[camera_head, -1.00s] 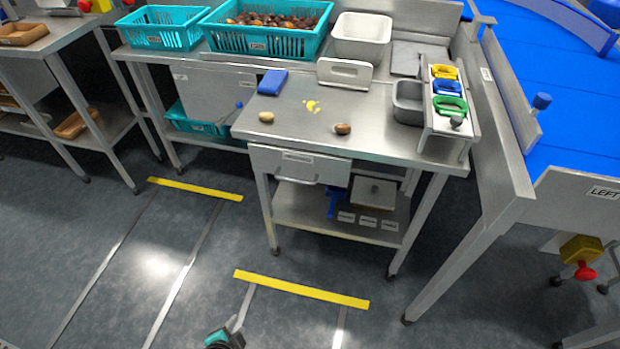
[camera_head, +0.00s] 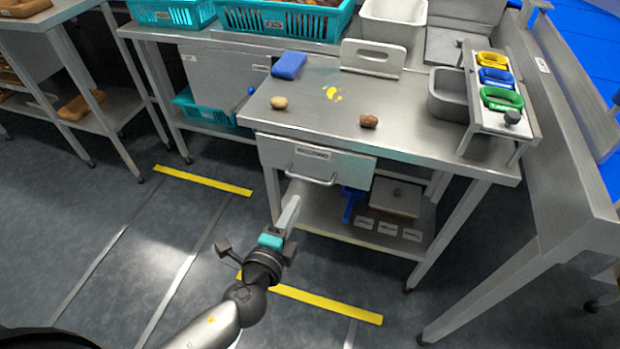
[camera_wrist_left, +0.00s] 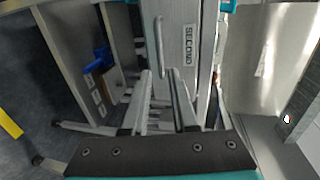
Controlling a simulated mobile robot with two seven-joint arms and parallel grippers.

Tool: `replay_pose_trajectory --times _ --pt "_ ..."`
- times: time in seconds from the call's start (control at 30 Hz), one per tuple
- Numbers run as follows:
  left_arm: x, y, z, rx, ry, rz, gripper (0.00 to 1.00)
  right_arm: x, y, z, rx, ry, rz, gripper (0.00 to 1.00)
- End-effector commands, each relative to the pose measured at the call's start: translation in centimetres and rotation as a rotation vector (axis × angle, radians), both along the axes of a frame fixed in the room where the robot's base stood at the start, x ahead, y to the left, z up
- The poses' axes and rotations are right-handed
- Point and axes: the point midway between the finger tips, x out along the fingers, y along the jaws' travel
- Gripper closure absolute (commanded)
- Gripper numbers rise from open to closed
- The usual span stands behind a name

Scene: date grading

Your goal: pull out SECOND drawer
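The drawer (camera_head: 340,167) sits under the tabletop of the steel table, its front close under the table edge, and looks shut. Its bar handle (camera_head: 311,181) is on the front. In the left wrist view the drawer front (camera_wrist_left: 180,72) carries a label reading SECOND, with the handle (camera_wrist_left: 159,45) beside it. My left gripper (camera_head: 293,205) is just below and in front of the handle, apart from it. My right gripper is not in view.
Two dates, a light one (camera_head: 279,103) and a brown one (camera_head: 368,121), lie on the tabletop with a blue block (camera_head: 289,65). A lower shelf (camera_head: 330,224) under the drawer holds a lidded box. The floor in front is clear.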

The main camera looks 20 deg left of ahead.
Motion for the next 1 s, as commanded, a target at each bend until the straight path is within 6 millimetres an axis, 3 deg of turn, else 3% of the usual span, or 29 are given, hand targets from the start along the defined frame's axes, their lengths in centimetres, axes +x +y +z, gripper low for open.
replay_pose_trajectory --times 0.4,0.6,1.0 --pt "6.7 -0.2 -1.4 -0.001 -0.001 0.001 0.73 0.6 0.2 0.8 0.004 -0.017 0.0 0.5" --pt "9.4 -0.3 -2.1 -0.001 0.0 0.0 0.73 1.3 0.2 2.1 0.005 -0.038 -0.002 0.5" --pt "11.2 -0.4 -2.4 -0.002 0.002 -0.001 0.73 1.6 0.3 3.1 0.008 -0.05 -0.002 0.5"
